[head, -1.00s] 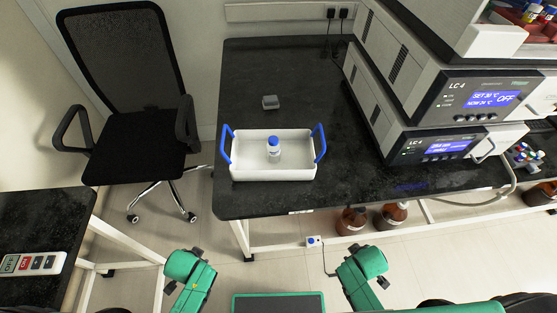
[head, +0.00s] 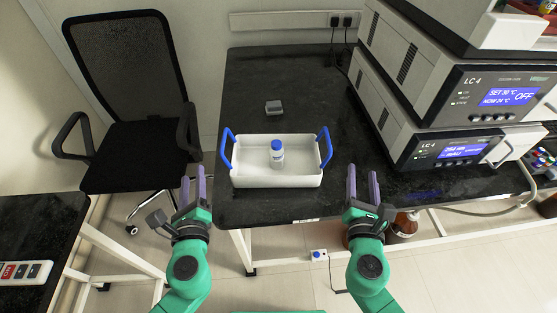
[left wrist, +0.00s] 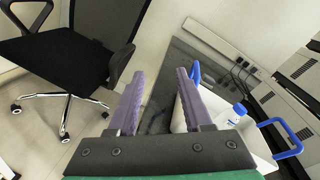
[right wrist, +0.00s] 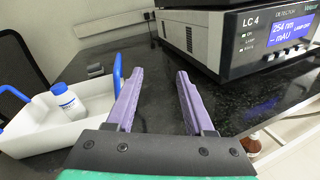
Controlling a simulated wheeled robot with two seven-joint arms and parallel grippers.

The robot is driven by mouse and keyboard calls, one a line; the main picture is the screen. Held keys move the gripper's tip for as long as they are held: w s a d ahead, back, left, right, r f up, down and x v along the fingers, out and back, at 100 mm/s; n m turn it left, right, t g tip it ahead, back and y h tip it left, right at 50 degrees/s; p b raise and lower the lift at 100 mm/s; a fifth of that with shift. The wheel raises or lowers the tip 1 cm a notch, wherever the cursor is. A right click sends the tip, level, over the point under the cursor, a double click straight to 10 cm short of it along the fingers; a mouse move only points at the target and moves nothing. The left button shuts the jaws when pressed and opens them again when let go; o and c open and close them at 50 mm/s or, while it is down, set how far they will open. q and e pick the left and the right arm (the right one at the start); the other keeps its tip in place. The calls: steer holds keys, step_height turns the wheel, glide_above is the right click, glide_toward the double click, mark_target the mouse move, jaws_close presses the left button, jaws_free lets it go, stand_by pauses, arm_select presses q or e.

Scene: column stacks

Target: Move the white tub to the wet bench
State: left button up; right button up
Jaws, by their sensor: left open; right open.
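The white tub (head: 250,180) stands on the black bench top, with a blue handle at each end, both raised. A white bottle with a blue cap (head: 277,156) stands inside it. My left gripper (head: 193,190) is open and empty, in front and to the left of the tub, apart from the left handle (head: 228,148). My right gripper (head: 364,184) is open and empty, to the right of the tub, apart from the right handle (head: 325,148). The tub also shows in the left wrist view (left wrist: 262,150) and the right wrist view (right wrist: 40,133).
A small grey block (head: 273,107) lies behind the tub. Stacked LC instruments (head: 450,100) fill the bench's right side. A black office chair (head: 125,100) stands left of the bench. Another dark bench (head: 40,225) with a switch panel is at far left. Brown bottles (head: 403,225) stand below.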

arm_select(q)
steer(key=s+d+m+t+h, duration=0.1)
steer(key=d+m+h, duration=0.3)
steer(key=d+m, duration=0.25)
arm_select(e)
steer(key=a+n+t+y, duration=0.1)
steer(key=a+n+y, duration=0.3)
steer(key=a+n, duration=0.3)
arm_select(q)
glide_toward(225, 131)
steer(key=shift+m, duration=0.25)
steer(key=w, duration=0.5)
steer(key=w+f, duration=0.1)
steer(key=w, duration=0.1)
steer(key=shift+w+d, duration=0.15)
arm_select(e)
steer(key=shift+n, duration=0.4)
steer(key=w, duration=0.9)
steer(key=w+d+f, duration=0.1)
steer(key=w, duration=0.3)
steer(key=shift+w, duration=0.4)
steer(key=shift+r, duration=0.1)
arm_select(q)
steer(key=shift+c, duration=0.3)
arm_select(e)
steer(key=shift+c, duration=0.3)
arm_select(q)
jaws_close()
arm_select(e)
jaws_close()
